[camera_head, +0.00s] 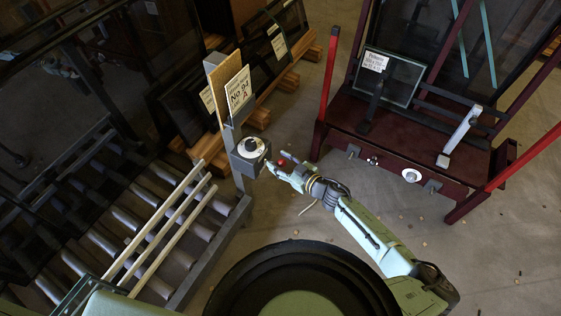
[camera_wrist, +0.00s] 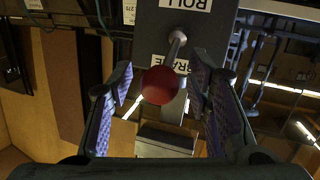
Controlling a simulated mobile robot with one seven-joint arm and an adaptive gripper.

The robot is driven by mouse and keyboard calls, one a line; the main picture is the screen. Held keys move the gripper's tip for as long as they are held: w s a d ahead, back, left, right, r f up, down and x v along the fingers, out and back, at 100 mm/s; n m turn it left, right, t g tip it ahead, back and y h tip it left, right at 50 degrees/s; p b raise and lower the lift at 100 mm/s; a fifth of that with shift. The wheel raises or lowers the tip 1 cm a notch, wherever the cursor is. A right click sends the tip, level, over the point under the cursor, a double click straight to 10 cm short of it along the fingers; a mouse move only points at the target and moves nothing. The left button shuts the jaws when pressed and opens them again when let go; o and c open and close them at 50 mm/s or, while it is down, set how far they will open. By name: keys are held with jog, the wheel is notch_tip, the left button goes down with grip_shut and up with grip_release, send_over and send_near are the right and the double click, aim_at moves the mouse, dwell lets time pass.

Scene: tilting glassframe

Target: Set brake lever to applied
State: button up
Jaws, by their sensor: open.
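The brake lever is a metal rod ending in a red ball knob (camera_wrist: 159,85), mounted on a grey box. The box (camera_wrist: 206,38) carries white labels; one reads ROLL and another, partly hidden by the knob, seems to read BRAKE. In the head view the red knob (camera_head: 281,162) shows beside the post-mounted box (camera_head: 238,163) with a round dial on top. My gripper (camera_head: 276,163) is open at the knob. In the wrist view its purple-padded fingers stand on either side of the knob, with gaps visible. I cannot tell which setting the lever is in.
A roller conveyor (camera_head: 110,223) with pale rails lies left of the post. A sign reading No 94 A (camera_head: 239,91) stands above the box. A dark red frame cart (camera_head: 400,150) with a glass pane stands to the right.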

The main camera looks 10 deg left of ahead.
jog(key=shift+d, duration=0.1)
jog(key=v, duration=1.2)
dwell(0.4)
